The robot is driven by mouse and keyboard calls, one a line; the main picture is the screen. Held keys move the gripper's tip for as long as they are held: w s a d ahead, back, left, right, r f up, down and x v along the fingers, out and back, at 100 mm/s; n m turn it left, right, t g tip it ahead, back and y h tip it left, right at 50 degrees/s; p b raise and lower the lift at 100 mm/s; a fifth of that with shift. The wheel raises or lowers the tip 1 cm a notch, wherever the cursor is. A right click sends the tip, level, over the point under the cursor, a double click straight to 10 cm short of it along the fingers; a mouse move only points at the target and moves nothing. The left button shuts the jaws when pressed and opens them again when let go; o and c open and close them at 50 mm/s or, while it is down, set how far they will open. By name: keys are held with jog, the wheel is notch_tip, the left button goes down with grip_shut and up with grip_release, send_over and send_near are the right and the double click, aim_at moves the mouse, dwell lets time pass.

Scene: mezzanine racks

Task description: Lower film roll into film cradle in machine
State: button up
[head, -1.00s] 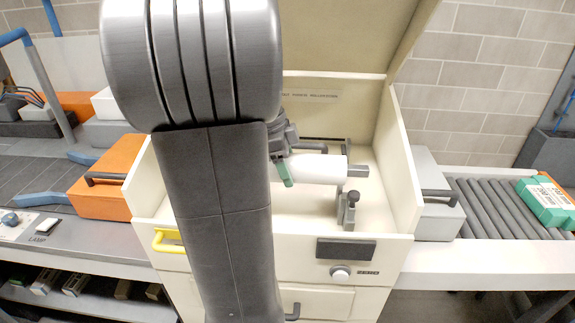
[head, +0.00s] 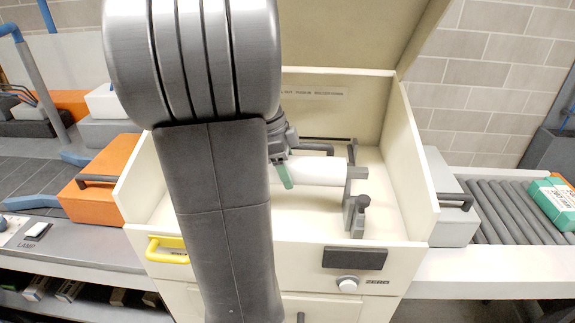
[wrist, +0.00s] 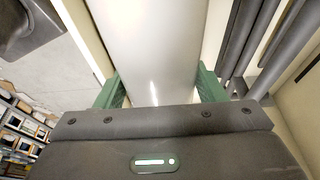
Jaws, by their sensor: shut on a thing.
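The white film roll (head: 318,171) lies roughly level inside the open cream machine (head: 407,165). My gripper (head: 284,172) is shut on it, with one green finger showing in front. In the wrist view the roll (wrist: 155,45) runs between both green fingers of my gripper (wrist: 160,88). The grey film cradle (head: 357,212) stands in the machine at the roll's right end. The roll's end meets or overlaps the grey support there in the picture; I cannot tell whether it rests on it. My arm hides the roll's left end and any cradle part there.
The machine's lid (head: 345,30) is raised behind, and its side walls stand close around the roll. An orange case (head: 97,180) is on the left. A grey case (head: 450,205) and a roller conveyor (head: 500,205) with a green-white box (head: 553,203) are on the right.

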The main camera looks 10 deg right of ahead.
jog(key=shift+f+b, duration=2.7)
jog(key=shift+f, duration=0.95)
jog(key=shift+f+b, duration=0.4)
jog(key=shift+f, duration=0.1)
jog(key=o, duration=1.9)
jog(key=v, duration=1.3)
jog(key=shift+a+r, duration=0.2)
jog(key=shift+r, duration=0.2)
